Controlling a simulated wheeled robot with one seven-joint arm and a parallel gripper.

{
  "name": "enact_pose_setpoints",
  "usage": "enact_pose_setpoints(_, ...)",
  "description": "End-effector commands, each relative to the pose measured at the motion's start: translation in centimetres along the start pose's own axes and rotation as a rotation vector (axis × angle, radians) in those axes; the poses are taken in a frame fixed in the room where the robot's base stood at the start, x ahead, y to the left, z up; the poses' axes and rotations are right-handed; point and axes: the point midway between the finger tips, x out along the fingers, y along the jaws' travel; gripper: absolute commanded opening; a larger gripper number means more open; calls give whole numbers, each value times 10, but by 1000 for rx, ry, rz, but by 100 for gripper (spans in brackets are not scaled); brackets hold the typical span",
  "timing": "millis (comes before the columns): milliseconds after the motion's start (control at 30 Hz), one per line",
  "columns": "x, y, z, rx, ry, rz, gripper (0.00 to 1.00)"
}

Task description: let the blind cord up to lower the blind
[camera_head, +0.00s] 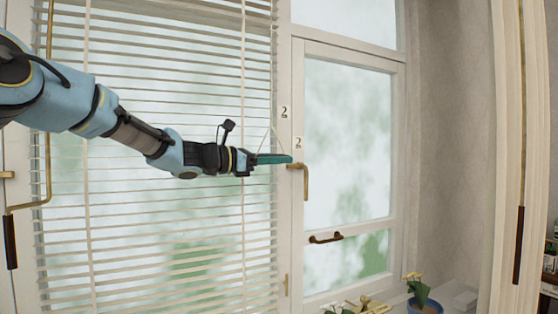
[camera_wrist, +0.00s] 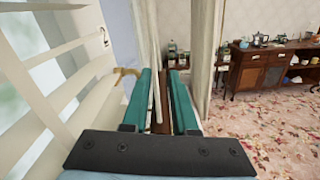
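The white slatted blind (camera_head: 160,225) hangs over the left window, its slats spread down to the bottom of the head view. My gripper (camera_head: 289,159) reaches right across it to the window post, just left of the brass window handle (camera_head: 305,178). In the wrist view its two teal fingers (camera_wrist: 161,75) stand apart. A pale, narrow strip shows between them; I cannot tell whether it is cord or background. A thin pale cord (camera_head: 270,128) forms a peak just above the fingers in the head view. Whether the fingers touch it is unclear. The blind's slats also show in the wrist view (camera_wrist: 65,45).
A small pale fitting (camera_head: 284,112) and another (camera_head: 298,143) are on the post. A second dark handle (camera_head: 326,238) is lower right. Potted flowers (camera_head: 420,292) stand on the sill. A curtain (camera_head: 507,160) hangs at right. A wooden cabinet (camera_wrist: 262,70) stands beyond the carpet.

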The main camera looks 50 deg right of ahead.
Motion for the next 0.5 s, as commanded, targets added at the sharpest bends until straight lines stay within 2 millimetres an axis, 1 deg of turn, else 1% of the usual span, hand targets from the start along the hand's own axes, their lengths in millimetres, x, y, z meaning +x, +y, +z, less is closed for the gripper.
enact_pose_setpoints(33,0,0,0,0,0,0,33)
enact_pose_setpoints(167,0,0,0,-1,0,0,48)
enact_pose_setpoints(400,0,0,0,-1,0,0,48)
enact_pose_setpoints(500,-5,0,-1,0,0,1,48)
